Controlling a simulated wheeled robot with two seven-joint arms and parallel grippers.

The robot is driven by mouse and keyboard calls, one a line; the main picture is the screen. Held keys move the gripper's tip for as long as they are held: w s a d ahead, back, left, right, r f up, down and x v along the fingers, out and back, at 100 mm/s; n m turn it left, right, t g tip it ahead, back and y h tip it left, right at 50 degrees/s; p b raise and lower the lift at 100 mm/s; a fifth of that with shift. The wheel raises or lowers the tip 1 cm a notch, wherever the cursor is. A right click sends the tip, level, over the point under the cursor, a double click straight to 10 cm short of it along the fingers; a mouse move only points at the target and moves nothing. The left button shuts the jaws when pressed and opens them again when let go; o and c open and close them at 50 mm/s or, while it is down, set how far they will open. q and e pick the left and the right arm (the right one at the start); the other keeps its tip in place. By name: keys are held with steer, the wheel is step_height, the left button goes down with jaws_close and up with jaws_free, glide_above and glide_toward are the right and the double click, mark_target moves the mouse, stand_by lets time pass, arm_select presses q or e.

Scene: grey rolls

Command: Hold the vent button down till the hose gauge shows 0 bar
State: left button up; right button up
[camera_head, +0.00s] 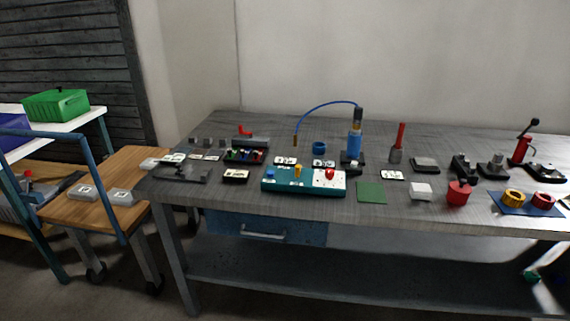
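On the grey workbench (385,150) a teal box (300,190) carries a blue knob (270,174), a yellow part (297,170) and a red part (330,174) on a white patch. Behind it a blue cylinder (354,146) with a dark top stands upright. A thin blue hose (322,105) arches from its top to the left and ends in a brownish tip (295,141) above the bench. I cannot make out which part is the vent button or where the gauge is; no reading is legible. Neither gripper is in view.
A red pot (458,194), a white block (420,191) and a green mat (371,192) lie right of the box. A red lever tool (523,145) stands far right. A wooden cart (120,175) stands left. Small items crowd the bench's left.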

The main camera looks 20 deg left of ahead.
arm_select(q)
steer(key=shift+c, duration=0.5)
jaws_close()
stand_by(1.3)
